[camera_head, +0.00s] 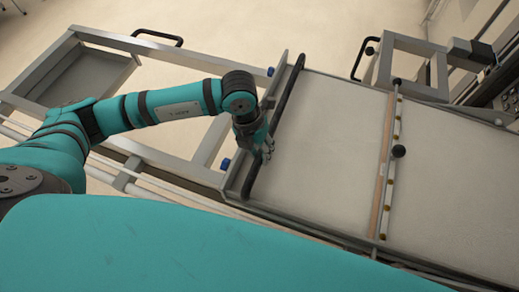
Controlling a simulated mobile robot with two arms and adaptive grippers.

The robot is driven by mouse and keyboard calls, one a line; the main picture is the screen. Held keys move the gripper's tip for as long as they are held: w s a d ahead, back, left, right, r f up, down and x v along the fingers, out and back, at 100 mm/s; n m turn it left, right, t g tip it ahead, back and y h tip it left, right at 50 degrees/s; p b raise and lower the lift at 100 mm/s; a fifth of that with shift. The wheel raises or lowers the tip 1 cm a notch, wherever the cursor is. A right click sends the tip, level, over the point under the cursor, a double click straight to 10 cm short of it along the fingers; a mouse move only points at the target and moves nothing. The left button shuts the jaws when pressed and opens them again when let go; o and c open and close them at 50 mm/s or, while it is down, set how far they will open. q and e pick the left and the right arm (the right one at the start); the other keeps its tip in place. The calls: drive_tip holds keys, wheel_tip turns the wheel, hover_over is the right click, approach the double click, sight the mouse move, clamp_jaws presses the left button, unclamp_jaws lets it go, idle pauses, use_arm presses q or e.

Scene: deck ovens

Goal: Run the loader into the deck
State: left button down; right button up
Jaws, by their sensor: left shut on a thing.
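The loader (330,150) is a long flat frame with a pale belt surface, running from the middle of the view to the lower right. A black handle bar (290,88) runs across its near left end. My left gripper (265,152) is at this end and is shut on the black handle bar, below its middle. The fingertips are small and partly hidden by the wrist. The deck opening does not show clearly. My right gripper is not in view.
A metal frame with a shelf (85,75) stands at the upper left, with a black handle (158,37). Another frame with a black handle (362,58) stands beyond the loader. Dark machinery (490,80) is at the right edge. Pale floor (260,25) is clear at the top.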

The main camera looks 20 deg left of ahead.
use_arm(q)
drive_tip(key=shift+d, duration=0.1)
drive_tip(key=d, duration=0.4)
drive_tip(key=shift+d+b, duration=0.35)
drive_tip(key=shift+b, duration=0.05)
drive_tip(key=shift+d+r, duration=0.1)
drive_tip(key=shift+d, duration=0.1)
drive_tip(key=shift+a, duration=0.15)
drive_tip(key=c, duration=1.5)
unclamp_jaws()
drive_tip(key=shift+c, duration=0.2)
drive_tip(key=o, duration=0.4)
drive_tip(key=shift+d, duration=0.2)
drive_tip(key=shift+a, duration=0.1)
